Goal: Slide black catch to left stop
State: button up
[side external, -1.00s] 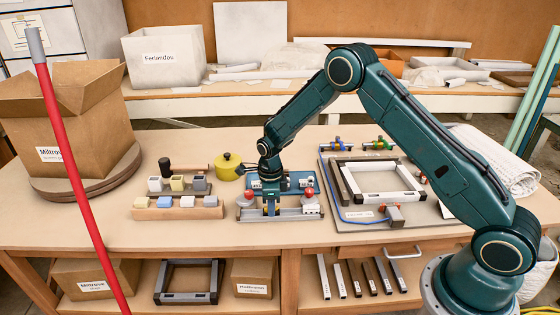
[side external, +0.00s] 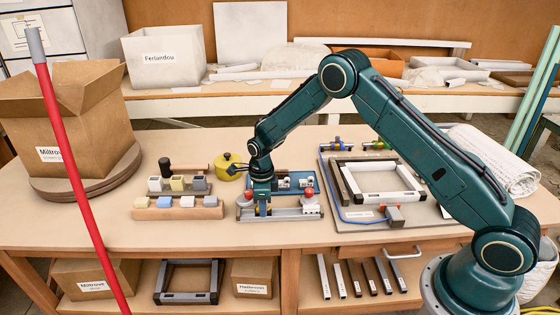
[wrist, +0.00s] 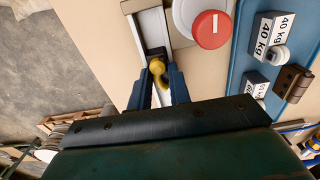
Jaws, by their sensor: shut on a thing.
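My gripper (side external: 262,209) points down over the left part of a grey rail (side external: 292,213), with its fingers at the rail's level. In the wrist view my two blue fingers (wrist: 159,82) are closed around a small piece with a yellow knob (wrist: 157,67) and a dark part beside it. This is where the black catch is held; its body is mostly hidden by the fingers. The rail (wrist: 153,28) runs on beyond the fingertips in the wrist view. In the side view the catch itself is hidden behind my gripper.
Red knobs stand near the rail, one on the right (side external: 309,192) and one on the left (side external: 248,194). A blue plate with weights (side external: 297,181) lies behind it. A wooden block rack (side external: 178,208) is to the left. Bare bench lies in front.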

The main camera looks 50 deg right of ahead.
aim_at(249, 205)
jog(key=shift+w+a, duration=0.1)
jog(key=shift+w, duration=0.05)
jog(key=shift+w+a, duration=0.65)
jog(key=shift+a, duration=0.05)
jog(key=shift+w+a, duration=0.2)
jog(key=shift+w, duration=0.05)
dwell(0.6)
jog(key=shift+w+a, duration=0.4)
jog(key=o, duration=0.9)
jog(key=shift+c, duration=1.3)
jog(key=shift+r, duration=0.15)
notch_tip(249, 205, up, 7)
